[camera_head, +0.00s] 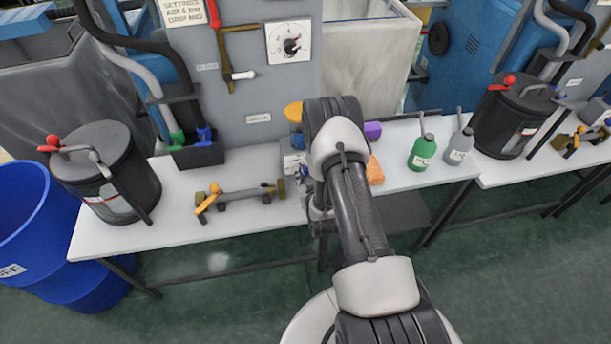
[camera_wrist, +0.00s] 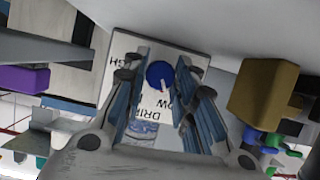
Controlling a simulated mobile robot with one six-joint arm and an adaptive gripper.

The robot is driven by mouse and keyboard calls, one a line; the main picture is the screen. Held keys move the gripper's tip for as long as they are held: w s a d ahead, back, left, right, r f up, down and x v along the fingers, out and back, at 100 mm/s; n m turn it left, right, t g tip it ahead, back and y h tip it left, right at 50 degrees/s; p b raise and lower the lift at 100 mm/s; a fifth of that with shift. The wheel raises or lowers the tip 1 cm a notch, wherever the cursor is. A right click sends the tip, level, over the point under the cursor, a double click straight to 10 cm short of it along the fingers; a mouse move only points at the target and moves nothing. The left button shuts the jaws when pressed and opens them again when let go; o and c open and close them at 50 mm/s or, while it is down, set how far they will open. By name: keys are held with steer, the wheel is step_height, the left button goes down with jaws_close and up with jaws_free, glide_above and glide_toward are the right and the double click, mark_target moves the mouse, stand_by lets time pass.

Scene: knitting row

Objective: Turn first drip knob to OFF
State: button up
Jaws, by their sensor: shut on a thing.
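The blue drip knob (camera_wrist: 159,73) sits on a white plate (camera_wrist: 190,58) lettered DRIP, LOW and HIGH, upside down in the wrist view. A pale pointer line on the knob slants down and slightly right in that view, towards the LOW lettering. My gripper (camera_wrist: 157,80) has its blue-padded fingers on either side of the knob and is shut on it. In the head view my arm hides the knob and most of the plate; part of my gripper (camera_head: 304,186) shows at the bench beside a small unit (camera_head: 293,161).
A yellow-topped part (camera_head: 294,112) stands close to my wrist. A tool (camera_head: 240,194) and black canister (camera_head: 102,170) are left.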

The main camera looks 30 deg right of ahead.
steer(key=shift+c, duration=0.2)
steer(key=n+h, duration=0.2)
steer(key=n, duration=0.1)
steer(key=shift+w+a+n+h, duration=0.1)
steer(key=shift+a+n+h, duration=0.15)
steer(key=shift+n+h, duration=0.15)
steer(key=n+h, duration=0.2)
steer(key=n, duration=0.2)
steer(key=shift+a+f+n+h, duration=0.1)
steer(key=shift+n+h, duration=0.2)
steer(key=shift+h, duration=0.1)
stand_by(0.5)
steer(key=o, duration=1.1)
steer(key=shift+c, duration=0.2)
steer(key=shift+f, duration=0.1)
steer(key=shift+v, duration=3.95)
steer(key=shift+a, duration=0.1)
